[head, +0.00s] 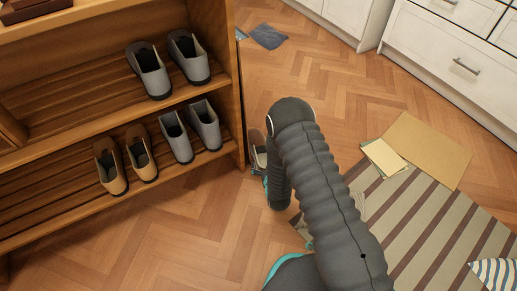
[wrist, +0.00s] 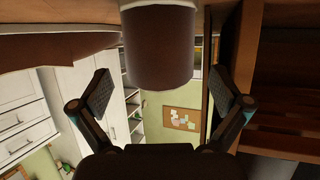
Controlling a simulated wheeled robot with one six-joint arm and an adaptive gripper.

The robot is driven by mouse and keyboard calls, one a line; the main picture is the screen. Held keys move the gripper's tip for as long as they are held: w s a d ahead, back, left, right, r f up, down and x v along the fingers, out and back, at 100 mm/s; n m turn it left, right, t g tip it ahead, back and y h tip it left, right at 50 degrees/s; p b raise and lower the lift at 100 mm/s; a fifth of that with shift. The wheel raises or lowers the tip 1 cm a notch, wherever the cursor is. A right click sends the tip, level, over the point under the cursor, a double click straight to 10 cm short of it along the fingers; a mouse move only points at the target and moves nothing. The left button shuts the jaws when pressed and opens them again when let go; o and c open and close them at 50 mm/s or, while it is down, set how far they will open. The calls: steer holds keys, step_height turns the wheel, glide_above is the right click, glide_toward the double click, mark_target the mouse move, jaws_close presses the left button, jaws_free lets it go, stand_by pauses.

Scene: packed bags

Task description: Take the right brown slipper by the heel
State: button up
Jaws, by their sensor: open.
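The right brown slipper (head: 141,155) sits on the lower shelf, beside the left brown slipper (head: 110,166). Their rounded ends face the shelf's front edge. My gripper (wrist: 160,91) is open in the wrist view, its two fingers spread apart. A rounded dark brown object with a pale band (wrist: 158,50) shows between and above the fingers in the picture; I cannot tell what it is. In the head view my arm hides most of the gripper, which is right of the shelf's end, well apart from the brown slippers.
A grey pair (head: 189,130) stands right of the brown slippers on the same shelf. Another grey pair (head: 166,72) is on the shelf above. The shelf unit's end panel (head: 238,95) is upright near my arm.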

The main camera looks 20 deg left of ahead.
mark_target(261, 150)
steer(key=shift+r+b+x, duration=0.15)
steer(key=shift+b+x, duration=0.05)
steer(key=shift+x, duration=0.95)
steer(key=shift+r+b+x, duration=0.15)
steer(key=shift+x, duration=1)
steer(key=shift+a, duration=0.15)
steer(key=c, duration=1.7)
steer(key=shift+o, duration=0.2)
steer(key=shift+r, duration=0.1)
